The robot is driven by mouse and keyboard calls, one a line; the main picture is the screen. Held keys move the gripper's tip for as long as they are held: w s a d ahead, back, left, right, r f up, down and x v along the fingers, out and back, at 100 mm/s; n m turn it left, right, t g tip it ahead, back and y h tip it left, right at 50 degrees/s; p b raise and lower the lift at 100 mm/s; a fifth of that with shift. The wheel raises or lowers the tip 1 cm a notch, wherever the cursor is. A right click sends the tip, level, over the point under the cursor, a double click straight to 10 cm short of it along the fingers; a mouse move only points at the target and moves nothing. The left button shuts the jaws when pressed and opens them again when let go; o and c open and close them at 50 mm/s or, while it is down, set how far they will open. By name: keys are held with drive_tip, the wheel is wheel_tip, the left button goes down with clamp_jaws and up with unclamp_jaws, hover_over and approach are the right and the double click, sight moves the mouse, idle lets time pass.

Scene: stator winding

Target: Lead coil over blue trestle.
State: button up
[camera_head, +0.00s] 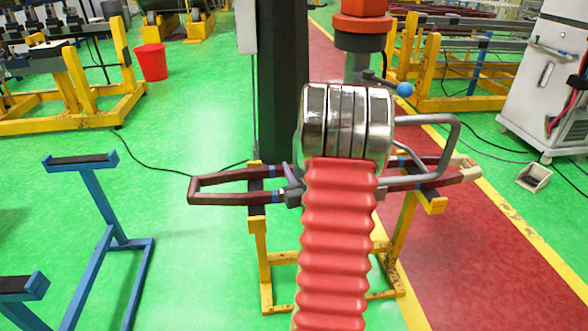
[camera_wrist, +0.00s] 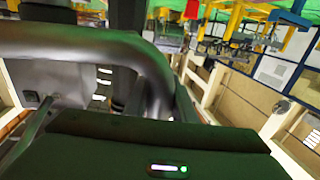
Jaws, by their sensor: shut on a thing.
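The coil (camera_head: 225,198) is a long dark-red loop with blue bands near its ends, lying crosswise in the head view. My arm's wrist and red bellows hide its middle. My gripper (camera_head: 292,193) is mostly hidden behind the wrist; a grey part of it shows at the coil, and it is shut on the coil. The coil passes over the pads of a yellow trestle (camera_head: 261,240); I cannot tell whether it touches them. The blue trestle (camera_head: 101,207), with two dark-topped pads, stands empty at the left. The wrist view shows no clear coil.
A larger yellow stand (camera_head: 75,90) and a red bucket (camera_head: 151,62) are at the back left. Yellow racks (camera_head: 455,103) and a white cabinet (camera_head: 537,75) stand at the right. Green floor lies free between the blue and yellow trestles, with a thin black cable farther back.

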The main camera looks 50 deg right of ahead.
clamp_jaws()
idle(0.8)
drive_tip(key=shift+o, duration=0.4)
unclamp_jaws()
clamp_jaws()
idle(0.8)
